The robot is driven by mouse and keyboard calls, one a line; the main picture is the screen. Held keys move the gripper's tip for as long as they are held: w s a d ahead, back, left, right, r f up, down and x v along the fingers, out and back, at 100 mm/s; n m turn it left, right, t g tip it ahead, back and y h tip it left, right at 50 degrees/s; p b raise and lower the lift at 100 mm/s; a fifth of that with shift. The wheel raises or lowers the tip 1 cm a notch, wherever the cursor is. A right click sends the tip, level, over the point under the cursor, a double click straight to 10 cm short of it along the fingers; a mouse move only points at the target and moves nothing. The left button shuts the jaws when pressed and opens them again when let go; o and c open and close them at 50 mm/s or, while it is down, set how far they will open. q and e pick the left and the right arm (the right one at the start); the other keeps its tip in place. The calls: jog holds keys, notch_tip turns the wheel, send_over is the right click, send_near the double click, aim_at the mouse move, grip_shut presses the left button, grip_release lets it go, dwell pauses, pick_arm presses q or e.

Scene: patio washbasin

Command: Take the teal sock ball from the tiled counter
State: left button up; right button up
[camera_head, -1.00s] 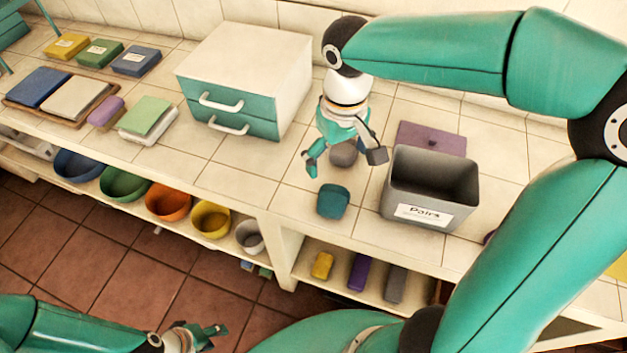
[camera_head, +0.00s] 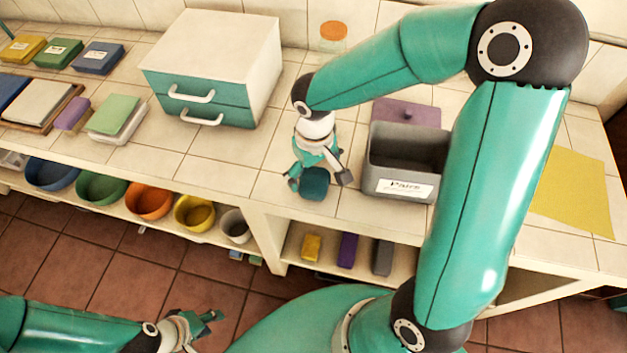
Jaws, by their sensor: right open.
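The teal sock ball (camera_head: 314,184) lies on the tiled counter (camera_head: 262,188) near its front edge, left of the grey bin labelled "Pairs" (camera_head: 402,188). My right gripper (camera_head: 318,181) is open over the ball, one finger to its left and one to its right. Whether the fingers touch the ball cannot be told. My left gripper (camera_head: 198,328) is low at the bottom of the view, away from the counter; its finger opening is unclear.
A white drawer unit with teal fronts (camera_head: 210,95) stands behind and left of the ball. A purple lid or panel (camera_head: 408,110) lies behind the bin. A yellow cloth (camera_head: 575,190) lies at the right. Coloured bowls (camera_head: 150,201) and small blocks (camera_head: 347,250) sit on the shelf below.

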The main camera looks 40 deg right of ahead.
aim_at(314, 176)
jog(key=shift+f, duration=1.95)
jog(key=c, duration=1)
jog(key=shift+r, duration=0.15)
